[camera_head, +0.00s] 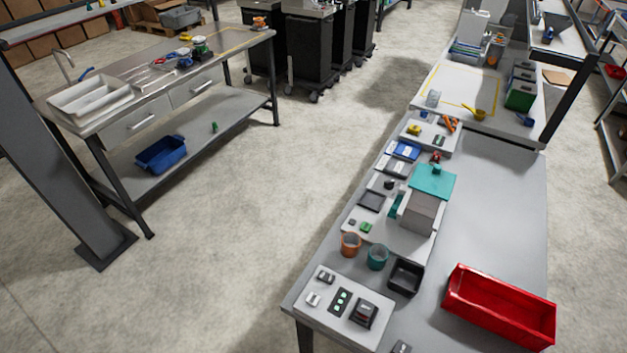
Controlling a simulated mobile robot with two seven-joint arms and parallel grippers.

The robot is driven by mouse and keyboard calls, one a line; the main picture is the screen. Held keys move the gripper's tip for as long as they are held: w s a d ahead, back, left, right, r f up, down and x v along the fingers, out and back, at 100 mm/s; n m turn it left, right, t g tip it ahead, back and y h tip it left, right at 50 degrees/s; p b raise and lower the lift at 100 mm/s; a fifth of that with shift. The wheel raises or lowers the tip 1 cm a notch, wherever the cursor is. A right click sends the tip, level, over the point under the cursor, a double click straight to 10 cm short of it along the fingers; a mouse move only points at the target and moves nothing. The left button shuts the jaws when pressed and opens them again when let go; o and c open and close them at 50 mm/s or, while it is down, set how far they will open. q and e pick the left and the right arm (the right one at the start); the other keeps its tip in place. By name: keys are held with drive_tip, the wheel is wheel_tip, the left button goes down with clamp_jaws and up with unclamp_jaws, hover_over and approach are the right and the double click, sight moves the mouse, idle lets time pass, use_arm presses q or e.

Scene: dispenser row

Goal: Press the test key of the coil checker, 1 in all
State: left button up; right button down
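I cannot tell for certain which device is the coil checker. A flat white panel (341,307) lies at the near left corner of the right-hand bench. It carries a dark strip with green lights (341,301), a black switch block (364,313) and small grey parts. Further along the bench, a grey box with a teal top (433,181) stands on a white base plate (399,240). A small green key (366,227) shows at that plate's near left. No label can be read at this size. Neither of my grippers is in view.
A brown cup (350,245), a teal cup (377,257) and a black open box (405,277) stand between panel and base plate. A red bin (499,308) sits to the right. The bench surface (497,205) beyond it is clear. Open floor (240,240) lies left of the bench.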

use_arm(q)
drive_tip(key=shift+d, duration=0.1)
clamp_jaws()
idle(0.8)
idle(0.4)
